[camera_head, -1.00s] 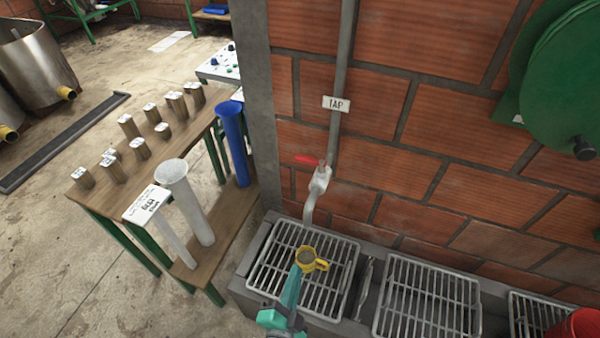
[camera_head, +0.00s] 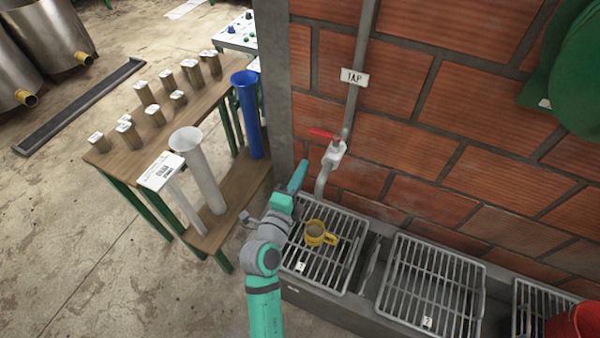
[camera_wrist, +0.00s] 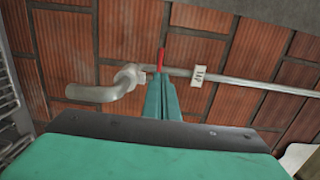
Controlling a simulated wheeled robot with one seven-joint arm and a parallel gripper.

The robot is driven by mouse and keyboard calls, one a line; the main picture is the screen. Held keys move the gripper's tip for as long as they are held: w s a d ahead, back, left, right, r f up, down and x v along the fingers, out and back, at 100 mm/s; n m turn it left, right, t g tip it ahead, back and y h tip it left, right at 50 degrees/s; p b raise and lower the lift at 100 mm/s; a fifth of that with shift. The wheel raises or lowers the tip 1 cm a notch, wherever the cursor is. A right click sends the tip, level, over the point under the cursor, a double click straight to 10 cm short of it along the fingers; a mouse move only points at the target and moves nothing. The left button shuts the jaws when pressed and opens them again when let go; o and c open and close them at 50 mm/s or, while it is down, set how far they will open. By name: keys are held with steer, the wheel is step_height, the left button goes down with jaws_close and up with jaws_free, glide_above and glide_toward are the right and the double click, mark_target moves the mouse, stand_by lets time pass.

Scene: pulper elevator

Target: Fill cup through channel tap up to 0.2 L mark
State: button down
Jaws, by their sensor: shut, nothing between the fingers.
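The tap (camera_head: 334,155) on the brick wall has a red handle (camera_head: 321,134) pointing left and a grey spout (camera_head: 322,184) bending down behind the cup. I see no water stream. My gripper (camera_head: 299,178) is shut and empty, raised left of the spout and below the handle. In the wrist view, the shut fingers (camera_wrist: 161,98) point toward the red handle (camera_wrist: 161,58). The cup's mark cannot be made out.
A wooden table (camera_head: 205,100) with several small labelled blocks stands at the left, with a white tube (camera_head: 200,170) and a blue tube (camera_head: 247,115) on its lower shelf. An empty grate (camera_head: 430,285) and a red bucket (camera_head: 578,325) lie to the right.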

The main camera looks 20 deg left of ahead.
mark_target(318, 134)
steer(key=w, duration=1)
steer(key=shift+w+a, duration=0.15)
steer(key=shift+w, duration=0.05)
steer(key=shift+w+a, duration=0.1)
steer(key=shift+w, duration=0.25)
steer(key=shift+w+a+r, duration=0.1)
steer(key=shift+w+r, duration=0.05)
